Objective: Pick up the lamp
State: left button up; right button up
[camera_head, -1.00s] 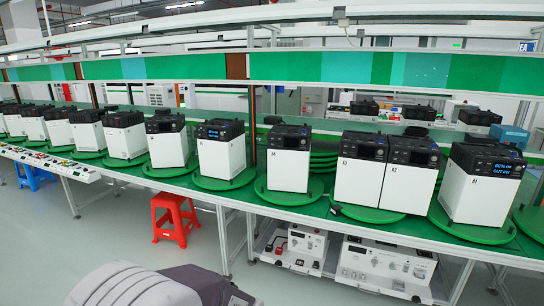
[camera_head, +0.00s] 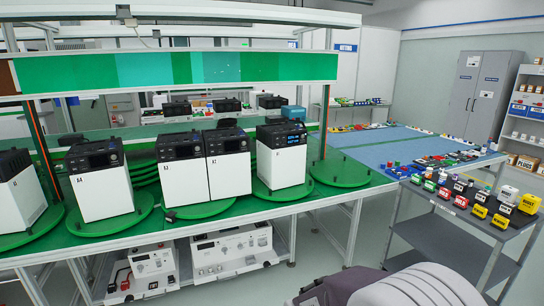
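I cannot make out a lamp for certain. A grey cart (camera_head: 456,226) at the right holds several small labelled blocks, and most labels are too small to read. Among them are a yellow block (camera_head: 529,204) at the right end, a white block (camera_head: 508,194) beside it, and red and black ones. Neither of my grippers shows in the head view, so I cannot see whether they hold anything.
Several white boxes with black tops, such as this one (camera_head: 281,160), stand on green turntables (camera_head: 352,175) along the line at left. A blue-topped table (camera_head: 375,150) with small parts is behind the cart. Shelves (camera_head: 522,105) and a grey cabinet (camera_head: 478,92) stand at the back right.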

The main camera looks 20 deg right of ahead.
aim_at(443, 178)
jog(key=z, duration=1.95)
